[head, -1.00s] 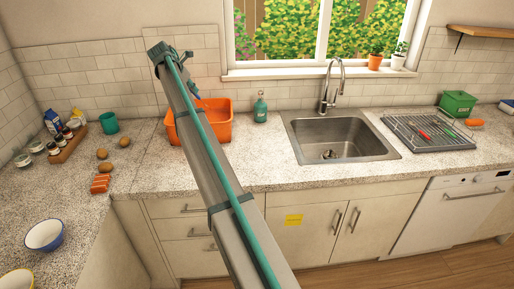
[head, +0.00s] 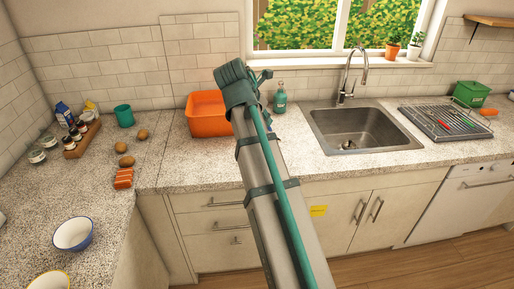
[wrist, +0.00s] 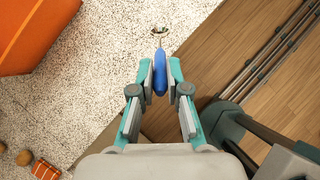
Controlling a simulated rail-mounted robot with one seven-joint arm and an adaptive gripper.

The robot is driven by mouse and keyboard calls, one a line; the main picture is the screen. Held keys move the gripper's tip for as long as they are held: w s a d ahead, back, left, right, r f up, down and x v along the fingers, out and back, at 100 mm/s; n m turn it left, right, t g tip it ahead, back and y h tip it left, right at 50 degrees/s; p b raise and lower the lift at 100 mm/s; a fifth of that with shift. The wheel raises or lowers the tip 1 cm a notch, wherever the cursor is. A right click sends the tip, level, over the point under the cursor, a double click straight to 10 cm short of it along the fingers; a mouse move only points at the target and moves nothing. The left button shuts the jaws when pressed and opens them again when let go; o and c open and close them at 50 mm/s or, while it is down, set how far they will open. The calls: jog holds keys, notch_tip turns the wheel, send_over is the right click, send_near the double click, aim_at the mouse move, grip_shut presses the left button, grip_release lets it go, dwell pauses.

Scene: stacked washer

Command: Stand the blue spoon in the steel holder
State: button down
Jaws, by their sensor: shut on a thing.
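The blue spoon (wrist: 161,72) is in my gripper (wrist: 153,72), which is shut on its blue handle in the wrist view. The spoon's metal end (wrist: 160,31) points away from the gripper, over the speckled counter near its front edge. In the head view the spoon cannot be made out, and my gripper is mostly hidden behind the end of my arm, in front of the orange tub's right side. I cannot make out the steel holder in either view.
An orange tub (head: 208,122) stands at the back, with a teal soap bottle (head: 279,97) to its right. The sink (head: 362,128) and dish rack (head: 446,122) lie further right. A teal mug (head: 124,115) and spice jars stand left. The counter (head: 195,165) before the tub is clear.

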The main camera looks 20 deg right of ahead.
jog(key=w+d+f+p, duration=0.1)
jog(key=w+f+p, duration=0.3)
jog(key=w+f, duration=0.8)
jog(key=shift+w+f+p, duration=0.4)
jog(key=shift+w, duration=0.35)
jog(key=shift+d, duration=0.1)
jog(key=c, duration=1.2)
grip_release()
jog(key=shift+f, duration=0.15)
jog(key=shift+o, duration=0.2)
jog(key=b+v, duration=0.2)
jog(key=v, duration=1)
jog(key=shift+b, duration=0.35)
jog(key=shift+s, duration=0.1)
